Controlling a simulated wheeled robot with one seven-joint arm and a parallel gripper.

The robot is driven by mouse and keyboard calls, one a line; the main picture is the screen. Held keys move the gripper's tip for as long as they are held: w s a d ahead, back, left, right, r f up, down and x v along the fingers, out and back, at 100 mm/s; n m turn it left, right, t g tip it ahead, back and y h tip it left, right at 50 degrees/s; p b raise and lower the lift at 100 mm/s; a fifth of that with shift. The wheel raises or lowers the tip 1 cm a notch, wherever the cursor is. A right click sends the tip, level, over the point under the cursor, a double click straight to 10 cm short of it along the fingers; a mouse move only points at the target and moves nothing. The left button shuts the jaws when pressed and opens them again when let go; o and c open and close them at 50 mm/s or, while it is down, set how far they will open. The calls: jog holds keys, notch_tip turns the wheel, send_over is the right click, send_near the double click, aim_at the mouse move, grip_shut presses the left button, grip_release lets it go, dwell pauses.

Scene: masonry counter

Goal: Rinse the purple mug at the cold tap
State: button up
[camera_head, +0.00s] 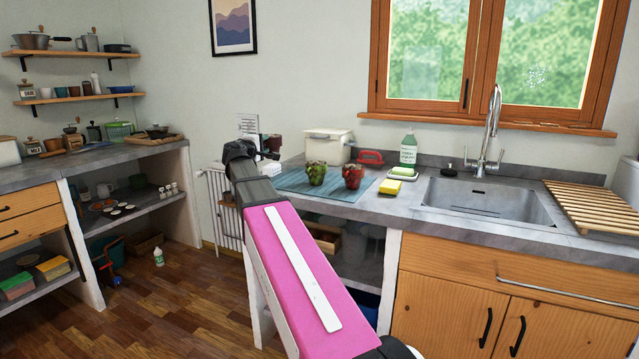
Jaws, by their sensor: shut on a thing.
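My gripper (266,154) is at the left end of the sink counter, far from the sink, mostly hidden behind my pink and black arm. It is shut on a small dark thing; a dark reddish-brown shape (274,142) shows at its tip. I cannot tell whether this is the purple mug, and no clearly purple mug shows elsewhere. The chrome tap (493,125) stands behind the steel sink (482,200) at the right. I cannot tell which side of the tap is cold, and no running water shows.
A white bin (327,148), a soap bottle (408,148) and a yellow sponge (403,172) stand along the counter. A wooden rack (594,207) lies right of the sink.

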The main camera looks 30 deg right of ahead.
jog(key=shift+s+d+r, duration=0.1)
jog(key=shift+d+r, duration=0.2)
jog(key=shift+d, duration=0.05)
jog(key=shift+w+d+f, duration=0.2)
jog(key=shift+d+f, duration=1.6)
jog(key=shift+d, duration=0.1)
jog(key=shift+w+d+f, duration=0.2)
jog(key=shift+d+f, duration=1.6)
jog(key=shift+d, duration=0.1)
jog(key=shift+w+d+f, duration=0.2)
jog(key=shift+d+f, duration=1.6)
jog(key=shift+d, duration=0.1)
jog(key=shift+f, duration=0.15)
jog(key=o, duration=1.2)
jog(key=v, duration=1.2)
jog(key=shift+w+a, duration=0.1)
jog(key=shift+a, duration=0.05)
jog(key=c, duration=0.5)
